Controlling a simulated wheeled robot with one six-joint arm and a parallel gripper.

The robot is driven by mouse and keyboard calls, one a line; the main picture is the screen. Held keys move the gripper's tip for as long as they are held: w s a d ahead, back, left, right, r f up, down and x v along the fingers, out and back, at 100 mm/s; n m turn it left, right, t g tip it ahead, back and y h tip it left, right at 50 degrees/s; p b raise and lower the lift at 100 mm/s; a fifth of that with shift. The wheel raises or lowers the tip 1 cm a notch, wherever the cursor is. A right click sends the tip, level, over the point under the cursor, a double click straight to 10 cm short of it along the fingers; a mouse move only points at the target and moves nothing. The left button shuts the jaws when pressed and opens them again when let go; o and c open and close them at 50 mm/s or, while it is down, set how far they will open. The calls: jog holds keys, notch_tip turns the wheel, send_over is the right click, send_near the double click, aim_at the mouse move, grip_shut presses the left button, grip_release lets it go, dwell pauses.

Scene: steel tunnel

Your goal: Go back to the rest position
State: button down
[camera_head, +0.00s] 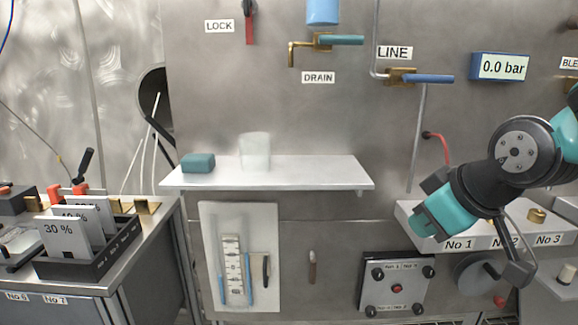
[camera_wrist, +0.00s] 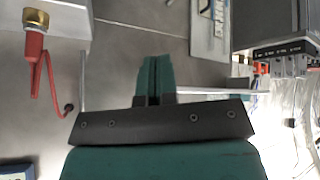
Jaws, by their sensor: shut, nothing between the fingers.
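My arm comes in from the right edge in the head view. Its teal end, my gripper (camera_head: 422,226), hangs in front of the numbered shelf's left end, by the No 1 label. In the wrist view the two teal fingers of my gripper (camera_wrist: 154,62) lie against each other with nothing between them. My gripper appears clear of the shelf, but the exact gap cannot be told.
The numbered shelf (camera_head: 405,208) carries a brass fitting (camera_head: 537,215). Below it is a panel with black knobs (camera_head: 396,285). A white shelf (camera_head: 310,172) holds a teal block (camera_head: 198,163) and a clear cup (camera_head: 255,152). Valve handles (camera_head: 428,78) stick out above.

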jog(key=s+a+f+g+y, duration=0.1)
jog(key=s+a+f+g, duration=0.15)
jog(key=s, duration=0.55)
jog(key=s+a+f+g, duration=0.1)
jog(key=s+a+g, duration=0.25)
jog(key=s, duration=0.55)
notch_tip(320, 180, up, 23)
jog(key=g+p, duration=0.1)
jog(key=p, duration=2.1)
jog(key=shift+d+p, duration=0.3)
jog(key=shift+p, duration=0.05)
jog(key=shift+f, duration=0.1)
